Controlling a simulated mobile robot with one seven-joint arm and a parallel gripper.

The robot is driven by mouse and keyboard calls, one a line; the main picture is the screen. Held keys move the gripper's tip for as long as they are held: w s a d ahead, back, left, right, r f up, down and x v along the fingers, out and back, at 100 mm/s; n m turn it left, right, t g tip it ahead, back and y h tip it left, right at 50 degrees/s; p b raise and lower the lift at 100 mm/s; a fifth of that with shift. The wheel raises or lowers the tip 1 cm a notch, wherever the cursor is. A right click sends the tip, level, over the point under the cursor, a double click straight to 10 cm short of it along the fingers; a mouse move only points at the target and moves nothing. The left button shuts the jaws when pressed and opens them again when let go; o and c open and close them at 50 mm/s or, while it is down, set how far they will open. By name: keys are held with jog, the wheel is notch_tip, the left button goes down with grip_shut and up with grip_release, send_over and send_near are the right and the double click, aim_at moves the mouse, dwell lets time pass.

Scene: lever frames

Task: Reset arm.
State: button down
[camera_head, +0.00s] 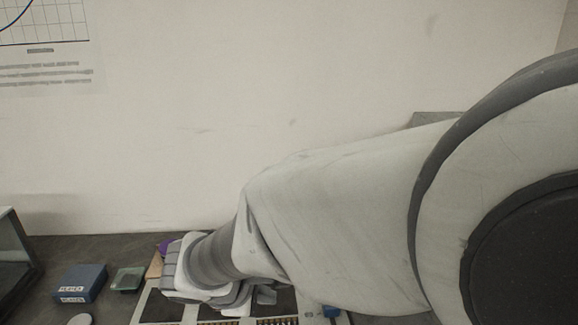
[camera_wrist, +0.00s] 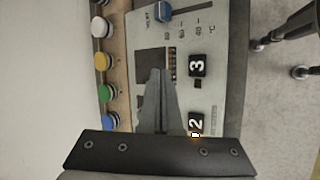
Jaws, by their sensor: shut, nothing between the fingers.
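My arm reaches from the right across the head view, down toward the dark bench. My gripper (camera_wrist: 160,75) shows in the wrist view with its fingers together and nothing between them. Whether the fingers touch the panel I cannot tell. A blue slider knob (camera_wrist: 163,12) sits at the top of the panel. In the head view my arm hides much of the panel.
Buttons in white (camera_wrist: 99,27), yellow (camera_wrist: 103,61), green (camera_wrist: 105,92) and blue (camera_wrist: 104,121) line a wooden strip. A blue box (camera_head: 81,283) and a small green-topped block (camera_head: 127,279) stand on the bench (camera_head: 50,250). A dark-framed object (camera_head: 14,262) is at far left.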

jog(key=s+d+r+m+y+p, duration=0.1)
jog(key=s+d+r+m+y, duration=0.1)
jog(key=s+d+r+m, duration=0.3)
jog(key=s+d+r+m+y, duration=0.2)
jog(key=s+d+r+m, duration=0.4)
jog(key=d+m, duration=0.5)
jog(key=shift+s+d+r+m+g+p, duration=0.15)
jog(key=shift+s+d+m+g+p, duration=0.3)
jog(key=shift+d, duration=0.7)
